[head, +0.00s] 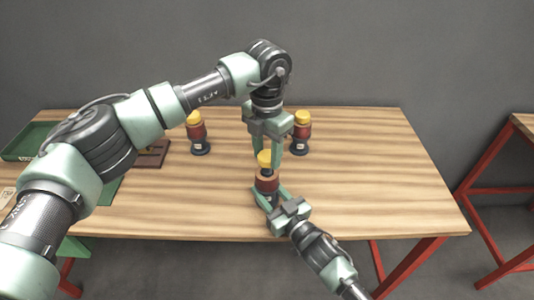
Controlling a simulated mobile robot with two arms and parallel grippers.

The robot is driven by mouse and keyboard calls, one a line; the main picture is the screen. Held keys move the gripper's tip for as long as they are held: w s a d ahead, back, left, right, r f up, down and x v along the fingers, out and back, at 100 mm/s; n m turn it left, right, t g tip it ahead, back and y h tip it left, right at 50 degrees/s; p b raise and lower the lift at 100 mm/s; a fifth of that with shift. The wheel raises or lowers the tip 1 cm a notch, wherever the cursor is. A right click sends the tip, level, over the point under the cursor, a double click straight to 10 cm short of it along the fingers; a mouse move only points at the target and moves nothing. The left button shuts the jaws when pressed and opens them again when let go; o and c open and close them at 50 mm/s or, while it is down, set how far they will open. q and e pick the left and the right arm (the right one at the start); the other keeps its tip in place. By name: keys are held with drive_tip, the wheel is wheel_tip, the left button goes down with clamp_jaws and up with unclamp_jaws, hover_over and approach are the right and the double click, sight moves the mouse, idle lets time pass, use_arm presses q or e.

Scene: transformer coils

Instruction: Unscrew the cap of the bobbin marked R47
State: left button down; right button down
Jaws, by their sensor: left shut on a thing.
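Three bobbins with yellow caps and dark red and copper windings show in the head view. One stands at the back left (199,135), one at the back right (301,134), and one is nearer the front (267,183). Their labels are too small to read, so I cannot tell which is R47. My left gripper (266,155) points down from above, its fingers shut on the front bobbin's yellow cap (264,160). My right gripper (271,192) comes from the front, its fingers shut on that bobbin's lower body. The front bobbin looks upright; its base is hidden.
The wooden table (380,180) is clear on the right. A green tray (25,146) lies at the far left, and a dark brown rack (152,153) lies near it, partly behind my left arm. Another table (525,122) stands at the right edge.

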sight(267, 155)
use_arm(q)
drive_tip(key=shift+r, duration=1.85)
use_arm(e)
drive_tip(key=c, duration=0.7)
unclamp_jaws()
